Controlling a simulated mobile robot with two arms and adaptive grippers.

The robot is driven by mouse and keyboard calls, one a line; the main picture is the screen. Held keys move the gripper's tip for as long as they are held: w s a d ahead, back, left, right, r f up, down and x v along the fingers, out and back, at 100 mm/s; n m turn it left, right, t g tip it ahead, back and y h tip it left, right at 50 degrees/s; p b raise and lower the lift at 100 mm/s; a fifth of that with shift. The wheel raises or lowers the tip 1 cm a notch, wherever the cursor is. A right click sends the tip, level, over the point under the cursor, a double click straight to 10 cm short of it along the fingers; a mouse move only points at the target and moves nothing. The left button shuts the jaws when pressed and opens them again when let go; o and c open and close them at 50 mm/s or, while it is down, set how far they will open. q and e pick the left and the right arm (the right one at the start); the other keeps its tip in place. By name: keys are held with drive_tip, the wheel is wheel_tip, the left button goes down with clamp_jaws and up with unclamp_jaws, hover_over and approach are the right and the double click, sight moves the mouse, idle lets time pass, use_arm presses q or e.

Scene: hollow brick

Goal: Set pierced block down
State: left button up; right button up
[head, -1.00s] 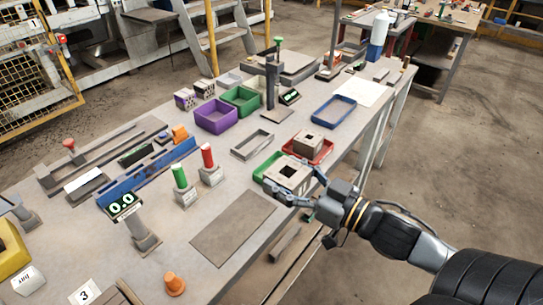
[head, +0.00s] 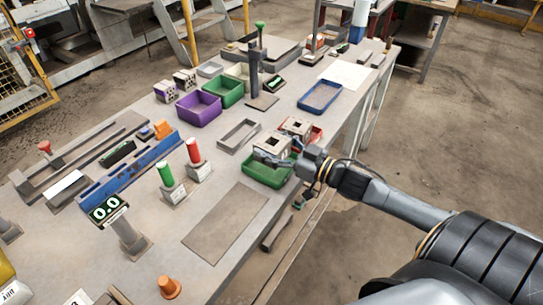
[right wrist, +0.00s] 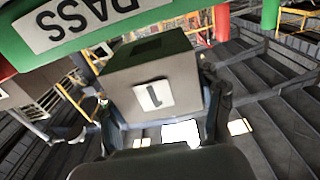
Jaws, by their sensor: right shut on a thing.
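The pierced block (head: 272,147) is a grey-beige hollow brick with a square hole in its top. My right gripper (head: 283,160) is shut on it, with a finger on either side. In the head view the block appears over the far part of the green tray (head: 262,178); whether it touches the tray I cannot tell. In the right wrist view the block (right wrist: 180,68) shows a white label reading 1 between the fingers, and the green tray (right wrist: 165,20) carries a PASS label. The left gripper is out of view.
A second pierced block (head: 297,126) sits in the red tray (head: 317,136) just behind. An empty metal frame (head: 239,135) lies left of the green tray. A blue tray (head: 320,96) is farther back. A bare dark mat (head: 226,222) lies in front, near the table edge.

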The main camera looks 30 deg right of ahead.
drive_tip(key=shift+w+d+f, duration=0.25)
drive_tip(key=shift+w+f, duration=0.25)
drive_tip(key=shift+f, duration=1.7)
drive_tip(key=o, duration=1.4)
drive_tip(key=shift+f, duration=0.15)
drive_tip(key=shift+r, duration=0.2)
drive_tip(key=shift+s+d+f, duration=0.1)
drive_tip(key=shift+s+f, duration=0.05)
drive_tip(key=shift+s, duration=0.05)
drive_tip(key=v, duration=1.1)
drive_tip(key=shift+s, duration=0.25)
